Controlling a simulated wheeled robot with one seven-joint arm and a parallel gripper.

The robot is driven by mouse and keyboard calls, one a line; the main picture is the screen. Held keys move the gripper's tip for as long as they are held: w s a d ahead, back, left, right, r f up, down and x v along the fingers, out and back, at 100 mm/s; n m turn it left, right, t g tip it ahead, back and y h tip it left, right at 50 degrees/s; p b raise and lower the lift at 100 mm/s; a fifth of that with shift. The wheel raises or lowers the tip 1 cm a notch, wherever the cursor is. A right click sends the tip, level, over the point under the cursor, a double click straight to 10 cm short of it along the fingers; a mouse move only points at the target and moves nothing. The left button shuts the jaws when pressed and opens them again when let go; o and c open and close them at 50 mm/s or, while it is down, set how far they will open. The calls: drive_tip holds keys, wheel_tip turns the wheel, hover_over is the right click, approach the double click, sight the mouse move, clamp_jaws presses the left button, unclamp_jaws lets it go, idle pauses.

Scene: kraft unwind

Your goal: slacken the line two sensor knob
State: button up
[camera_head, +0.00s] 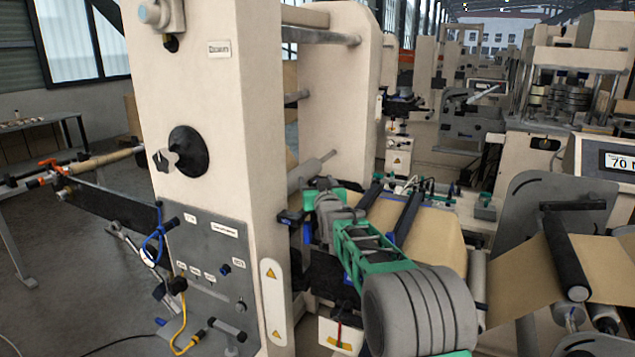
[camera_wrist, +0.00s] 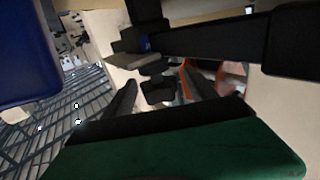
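My grey and green arm reaches up from the lower right in the camera_head view. Its end, my gripper (camera_head: 312,222), is beside the paper web, right of the beige machine column (camera_head: 225,120). The fingertips are not clear there. The wrist view shows a dark green and black part (camera_wrist: 190,145) along the bottom and a blue block (camera_wrist: 25,55) at upper left. A small black knob-like part (camera_wrist: 158,91) lies under a black bar (camera_wrist: 205,43). I cannot tell whether it is the line two sensor knob. No readable label marks that knob, and nothing is visibly held.
A grey panel (camera_head: 213,262) on the column carries small knobs, with blue and yellow cables. A large black round knob (camera_head: 188,152) sits above it. Brown paper web (camera_head: 430,235) and black rollers (camera_head: 565,258) crowd the right. The floor at left is partly free.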

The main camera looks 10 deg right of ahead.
drive_tip(key=shift+d, duration=0.15)
drive_tip(key=c, duration=1.4)
drive_tip(key=shift+f, duration=0.1)
